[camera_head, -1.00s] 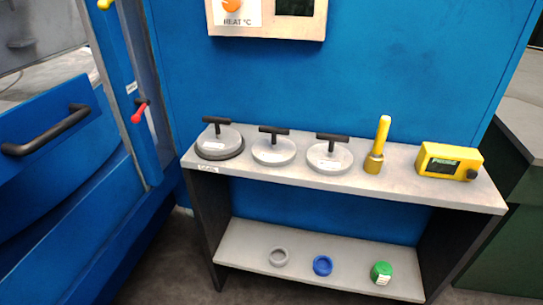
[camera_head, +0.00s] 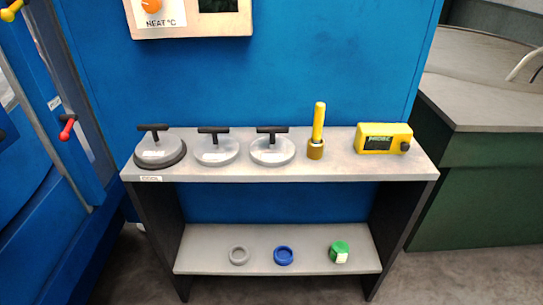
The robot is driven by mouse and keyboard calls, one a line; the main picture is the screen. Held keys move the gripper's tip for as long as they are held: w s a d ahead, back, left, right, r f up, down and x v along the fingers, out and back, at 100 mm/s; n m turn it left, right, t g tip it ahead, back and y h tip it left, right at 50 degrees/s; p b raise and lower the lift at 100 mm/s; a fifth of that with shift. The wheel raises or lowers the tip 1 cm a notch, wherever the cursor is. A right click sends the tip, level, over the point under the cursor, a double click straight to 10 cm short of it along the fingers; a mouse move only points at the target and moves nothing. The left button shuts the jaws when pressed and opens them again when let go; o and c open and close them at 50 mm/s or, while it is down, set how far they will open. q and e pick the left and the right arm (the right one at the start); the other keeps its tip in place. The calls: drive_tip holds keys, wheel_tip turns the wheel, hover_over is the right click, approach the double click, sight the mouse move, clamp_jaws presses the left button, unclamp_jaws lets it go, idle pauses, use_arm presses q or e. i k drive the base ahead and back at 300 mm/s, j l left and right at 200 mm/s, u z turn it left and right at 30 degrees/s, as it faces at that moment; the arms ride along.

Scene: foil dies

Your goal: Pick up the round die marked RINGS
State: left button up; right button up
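Three round grey dies with black T-handles stand in a row on the top shelf. The left die (camera_head: 159,152) sits on a dark round base. The middle die (camera_head: 216,152) and the right die (camera_head: 272,152) rest on the shelf top. Any marking on them is too small to read, so I cannot tell which is RINGS. Neither of my grippers is in view.
The grey shelf unit (camera_head: 350,172) also bears a yellow-handled tool (camera_head: 317,135) and a yellow box with a display (camera_head: 383,138). A dark green cabinet (camera_head: 480,200) stands right.

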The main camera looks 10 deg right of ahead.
sight(272, 151)
drive_tip(key=i+j+z, duration=0.1)
drive_tip(key=i, duration=0.35)
drive_tip(key=i+j+z, duration=0.1)
drive_tip(key=i, duration=0.35)
